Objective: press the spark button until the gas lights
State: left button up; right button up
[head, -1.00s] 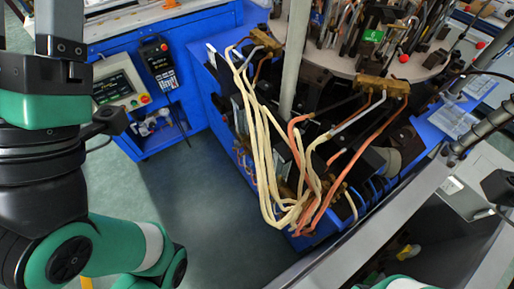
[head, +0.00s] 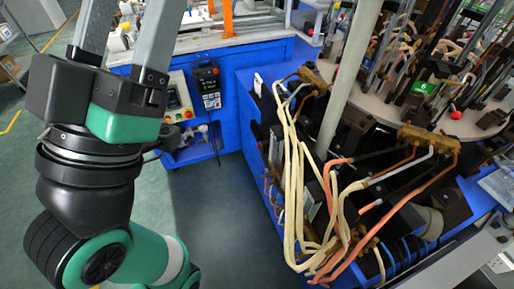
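My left gripper (head: 128,18) points up at the upper left, its two grey fingers spread apart and the tips cut off by the top edge. Nothing shows between the fingers except the background. A control box (head: 178,98) with a screen and small buttons, one of them red, sits on the blue bench front just right of the gripper. I cannot tell which button is the spark button. The burner machine has brass blocks (head: 428,137) with cream, orange and black hoses (head: 290,180). No flame is visible. My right gripper is out of view.
A black handheld pendant (head: 208,85) hangs beside the control box. A grey post (head: 349,80) rises in front of the round table (head: 475,122), which carries a green label and a red knob (head: 456,115). Open floor (head: 222,225) lies between my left arm and the blue machine base.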

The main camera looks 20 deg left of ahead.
pick_arm(q)
grip_shut()
dwell(1.5)
